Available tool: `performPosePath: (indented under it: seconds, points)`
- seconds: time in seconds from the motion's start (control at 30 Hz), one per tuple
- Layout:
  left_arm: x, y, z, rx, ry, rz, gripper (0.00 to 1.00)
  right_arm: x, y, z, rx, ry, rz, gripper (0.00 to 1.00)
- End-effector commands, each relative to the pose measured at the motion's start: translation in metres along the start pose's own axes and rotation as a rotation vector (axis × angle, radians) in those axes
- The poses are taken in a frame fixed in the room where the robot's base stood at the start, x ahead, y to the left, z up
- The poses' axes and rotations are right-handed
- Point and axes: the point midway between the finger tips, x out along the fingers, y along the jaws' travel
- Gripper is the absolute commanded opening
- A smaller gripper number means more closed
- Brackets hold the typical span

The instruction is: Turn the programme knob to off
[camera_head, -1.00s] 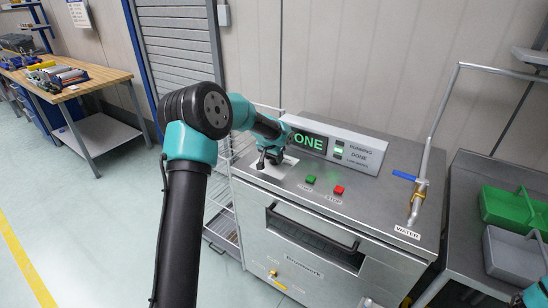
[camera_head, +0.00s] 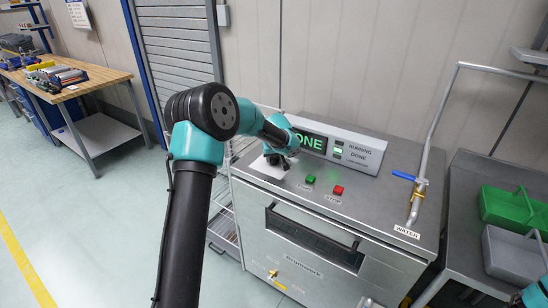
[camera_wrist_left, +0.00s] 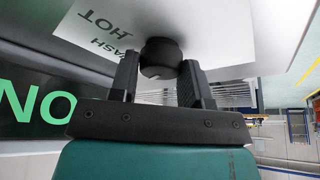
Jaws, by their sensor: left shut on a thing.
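The programme knob (camera_wrist_left: 160,57) is a round black knob on a white label plate (camera_wrist_left: 225,30) in the left wrist view. The words HOT and WASH show on the plate; other labels are hidden or out of frame. My left gripper (camera_wrist_left: 160,78) is shut on the knob, one finger on each side. Which position the knob points to cannot be told.
The steel machine (camera_head: 330,195) has a green button (camera_head: 310,179) and a red button (camera_head: 338,190). Its display (camera_head: 310,141) shows green letters, partly hidden. A water pipe with a blue-handled valve (camera_head: 404,175) stands at the right. Green and grey totes (camera_head: 508,207) lie beyond it.

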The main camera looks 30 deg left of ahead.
Motion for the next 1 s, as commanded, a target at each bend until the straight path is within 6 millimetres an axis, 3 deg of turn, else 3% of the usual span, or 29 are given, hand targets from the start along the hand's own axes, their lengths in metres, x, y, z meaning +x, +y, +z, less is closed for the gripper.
performPosePath:
  seconds: [0.6,1.0]
  points:
    - [0.0024,0.0026,0.0016,-0.534,-0.005,-0.224,0.2,0.0,0.0,0.0,0.0,0.0,0.0,0.0]
    - [0.0023,0.0026,0.0009,-0.743,-0.004,-0.312,0.2,0.0,0.0,0.0,0.0,0.0,0.0,0.0]
